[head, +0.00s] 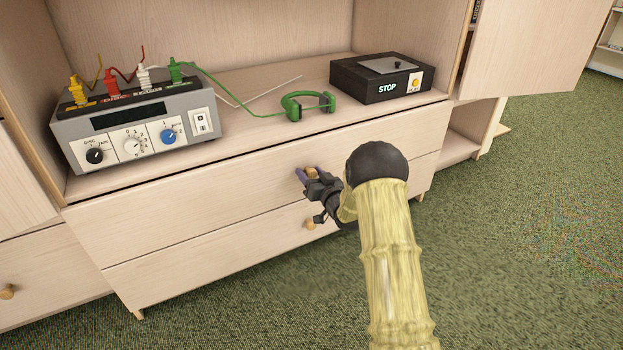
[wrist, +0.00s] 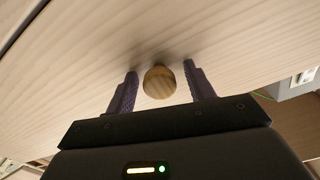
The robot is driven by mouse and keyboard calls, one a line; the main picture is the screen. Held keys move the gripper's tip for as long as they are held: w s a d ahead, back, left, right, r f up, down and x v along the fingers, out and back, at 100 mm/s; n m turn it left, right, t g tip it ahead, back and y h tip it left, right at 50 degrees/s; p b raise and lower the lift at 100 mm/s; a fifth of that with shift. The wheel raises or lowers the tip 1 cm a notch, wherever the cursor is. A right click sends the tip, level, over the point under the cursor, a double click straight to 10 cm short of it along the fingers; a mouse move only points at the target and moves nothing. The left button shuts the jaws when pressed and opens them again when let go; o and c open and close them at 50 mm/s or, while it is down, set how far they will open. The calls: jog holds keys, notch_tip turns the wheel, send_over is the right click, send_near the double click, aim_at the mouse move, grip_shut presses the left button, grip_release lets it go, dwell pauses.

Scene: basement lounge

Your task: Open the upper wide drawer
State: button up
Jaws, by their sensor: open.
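The upper wide drawer (head: 220,185) is a pale wood front below the open shelf, and it looks shut. Its round wooden knob (head: 312,172) also shows in the wrist view (wrist: 159,82). My gripper (head: 311,175) is at the upper drawer's front. In the wrist view its two purple fingers (wrist: 160,90) are open, one on each side of the knob, with a gap on both sides. The fingertips are close to the drawer front; whether they touch it I cannot tell.
The lower drawer (head: 200,252) has its own knob (head: 310,224) just below my gripper. On the shelf above stand a grey control box (head: 135,128), green headphones (head: 308,104) and a black STOP box (head: 376,79). An open cabinet door (head: 535,45) juts out at the right. Green carpet (head: 520,220) is clear.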

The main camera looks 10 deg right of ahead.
jog(key=shift+c, duration=0.2)
grip_shut()
jog(key=shift+s, duration=0.1)
